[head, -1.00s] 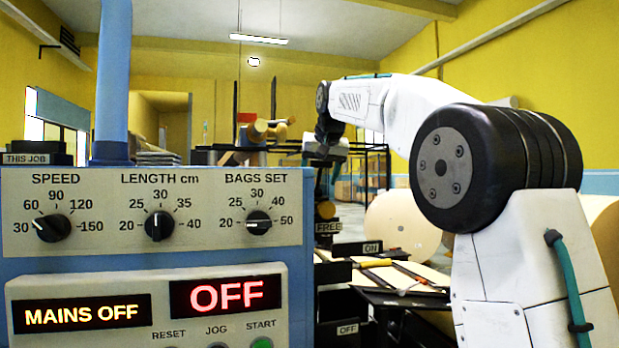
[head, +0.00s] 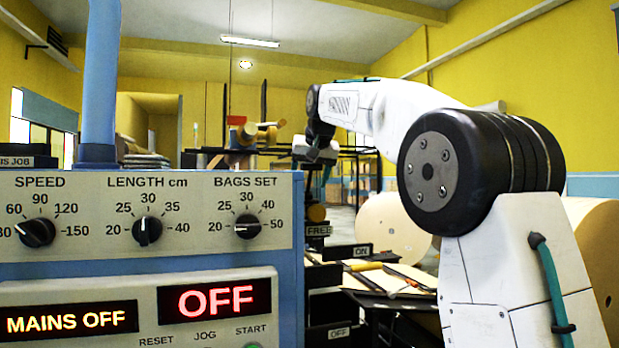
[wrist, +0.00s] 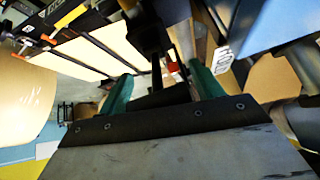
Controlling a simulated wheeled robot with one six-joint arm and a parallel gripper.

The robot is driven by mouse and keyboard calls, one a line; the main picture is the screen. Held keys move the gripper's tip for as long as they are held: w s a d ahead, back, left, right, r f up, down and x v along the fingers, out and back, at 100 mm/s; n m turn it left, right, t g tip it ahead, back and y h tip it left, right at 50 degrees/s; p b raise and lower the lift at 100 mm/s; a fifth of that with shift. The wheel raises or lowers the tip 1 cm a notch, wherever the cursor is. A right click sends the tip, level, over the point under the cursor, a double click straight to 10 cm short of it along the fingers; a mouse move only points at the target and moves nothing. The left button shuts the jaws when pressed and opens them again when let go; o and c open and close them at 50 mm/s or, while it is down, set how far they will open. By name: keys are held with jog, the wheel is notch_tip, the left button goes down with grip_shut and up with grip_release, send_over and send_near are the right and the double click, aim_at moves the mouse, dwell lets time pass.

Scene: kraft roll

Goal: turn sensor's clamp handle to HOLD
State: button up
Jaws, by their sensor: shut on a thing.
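My gripper (wrist: 160,88) shows its two green fingers in the wrist view, with a dark part between them. I take this to be the sensor's clamp handle (wrist: 155,48), a black bar with a small red piece beside it. The fingers are closed on it, though the contact itself is dark and partly hidden. In the head view my gripper (head: 316,152) is at the far end of my arm, above a FREE label (head: 319,230) and a round orange-brown part (head: 316,212). The handle's exact angle cannot be made out. No HOLD label is clearly readable.
The machine's control panel (head: 150,210) fills the left of the head view, with dials and displays reading MAINS OFF and OFF. A large paper roll (head: 393,228) stands behind my arm. Tools lie on a dark bench (head: 385,300). A white label (wrist: 222,60) is close right of my fingers.

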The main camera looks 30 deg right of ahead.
jog(key=shift+w, duration=0.1)
jog(key=o, duration=1.4)
jog(key=shift+a+f, duration=0.1)
jog(key=shift+c, duration=0.2)
jog(key=v, duration=0.7)
jog(key=shift+s+r, duration=0.25)
jog(key=shift+r, duration=0.1)
